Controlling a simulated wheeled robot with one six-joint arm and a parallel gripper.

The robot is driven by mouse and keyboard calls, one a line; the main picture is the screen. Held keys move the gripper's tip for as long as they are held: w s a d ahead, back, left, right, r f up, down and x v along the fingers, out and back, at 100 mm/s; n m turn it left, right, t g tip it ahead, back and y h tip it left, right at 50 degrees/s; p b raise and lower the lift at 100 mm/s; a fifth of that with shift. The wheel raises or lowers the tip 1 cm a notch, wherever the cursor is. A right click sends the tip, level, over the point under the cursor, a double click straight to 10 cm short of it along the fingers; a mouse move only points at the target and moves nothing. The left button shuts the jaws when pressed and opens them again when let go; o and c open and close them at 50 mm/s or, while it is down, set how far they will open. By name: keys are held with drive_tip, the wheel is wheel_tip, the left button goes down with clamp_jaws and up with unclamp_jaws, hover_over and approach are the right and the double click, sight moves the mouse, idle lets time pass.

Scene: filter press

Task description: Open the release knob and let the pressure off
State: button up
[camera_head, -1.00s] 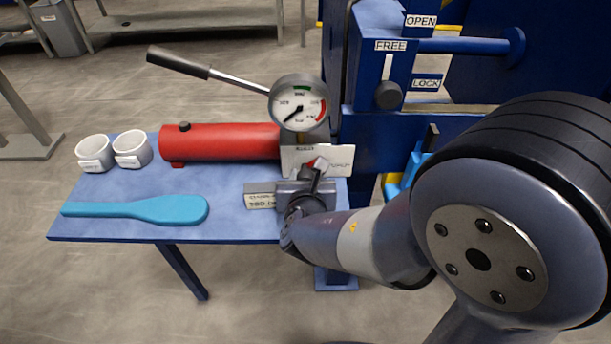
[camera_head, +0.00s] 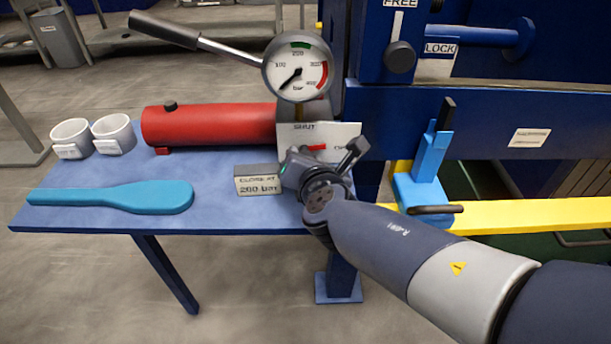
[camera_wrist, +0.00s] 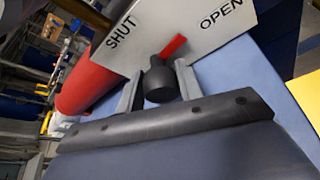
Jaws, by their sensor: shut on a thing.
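The release knob (camera_wrist: 158,84) is a black knob with a red pointer (camera_wrist: 174,46), in front of a white plate (camera_head: 341,133) marked SHUT and OPEN. My gripper (camera_wrist: 158,88) is shut on the knob, with a finger on either side of it in the wrist view. The red pointer also shows in the head view (camera_head: 316,147), lying nearly level and pointing toward the OPEN side. My gripper hides most of the knob there. The round pressure gauge (camera_head: 298,68) above has its needle at lower left, below the 100 mark.
A red cylinder (camera_head: 210,125) with a long pump lever (camera_head: 165,30) is left of the plate. A "200 bar" sign (camera_head: 257,181), a blue paddle (camera_head: 120,196) and two white cups (camera_head: 114,132) are on the blue table (camera_head: 220,215). A blue press frame stands at right.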

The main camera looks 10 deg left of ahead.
drive_tip(key=shift+f+m+y+b, duration=0.15)
drive_tip(key=shift+m+y+b, duration=0.45)
drive_tip(key=shift+b, duration=1.05)
drive_tip(key=shift+m, duration=0.3)
drive_tip(key=o, duration=0.7)
drive_tip(key=p+v, duration=0.1)
drive_tip(key=v, duration=0.2)
drive_tip(key=p+v, duration=0.2)
drive_tip(key=v, duration=0.1)
drive_tip(key=p+v, duration=0.1)
drive_tip(key=v, duration=0.2)
drive_tip(key=shift+r, duration=0.35)
drive_tip(key=shift+s+d+p, duration=0.45)
drive_tip(key=shift+s+p, duration=0.05)
drive_tip(key=shift+s, duration=0.25)
